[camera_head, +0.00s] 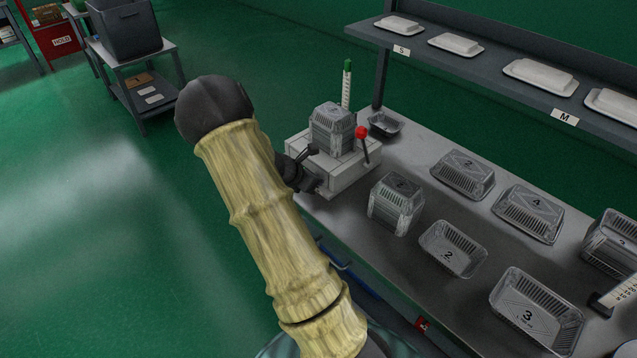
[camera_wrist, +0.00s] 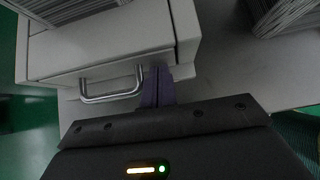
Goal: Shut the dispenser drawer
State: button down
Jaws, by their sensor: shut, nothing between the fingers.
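The dispenser (camera_head: 350,172) is a pale grey box at the bench's far left corner, with a red-knobbed lever and a stack of foil trays on top. In the wrist view its drawer (camera_wrist: 60,84) has a pale front with a silver bar handle (camera_wrist: 110,98). The drawer's top edge shows as a dark line; I cannot tell how far out it stands. My gripper (camera_wrist: 158,74) is shut and empty, its dark fingertips at the drawer front just right of the handle. Whether they touch it is unclear. In the head view my arm and wrist partly hide the drawer side.
Foil trays, some numbered, cover the bench (camera_head: 400,150) right of the dispenser; a tray stack (camera_head: 397,203) stands close by. A shelf (camera_head: 480,52) with white-lidded trays runs above the back. Open green floor (camera_head: 90,230) lies left. A cart (camera_head: 135,75) with a grey bin stands far left.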

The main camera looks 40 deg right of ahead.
jog(key=shift+d+r, duration=0.2)
jog(key=shift+d, duration=0.2)
jog(key=shift+a+f, duration=0.1)
jog(key=shift+a, duration=0.45)
jog(key=a, duration=0.4)
jog(key=shift+a+r, duration=0.3)
jog(key=shift+r, duration=0.1)
jog(key=v, duration=0.8)
jog(key=shift+s+a+r+p, duration=0.2)
jog(key=shift+p, duration=0.25)
jog(key=s+a+r+m+t+y+p, duration=0.1)
jog(key=s+a+r+m+y+p, duration=0.2)
jog(key=s+a+m, duration=0.4)
jog(key=s+a+r+m+y+p, duration=0.4)
jog(key=s+a+r+m+y, duration=0.2)
jog(key=a+m, duration=0.4)
jog(key=shift+s+r+m+t, duration=0.4)
jog(key=shift+s+r+m, duration=0.25)
jog(key=shift+r+m, duration=0.35)
